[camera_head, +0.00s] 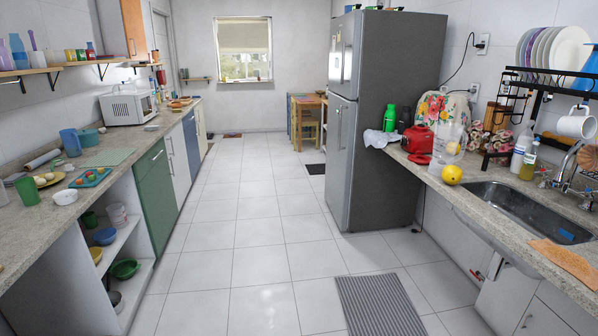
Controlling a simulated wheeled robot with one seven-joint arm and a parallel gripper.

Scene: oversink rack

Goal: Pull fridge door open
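The fridge (391,120) is a tall grey two-door unit standing beyond the right counter. Its door side faces left, toward the aisle, and is seen at a steep angle. The upper door (341,62) and the lower door (338,150) both look shut. A vertical handle (339,128) shows on the lower door, and another handle (346,62) on the upper door. My gripper and arm are not in this view.
The tiled aisle (235,225) is clear. A striped grey mat (380,306) lies at the front right. The left counter (110,175) and the right counter (470,190) with the sink (522,207) bound the aisle. A wooden table (310,100) stands at the back.

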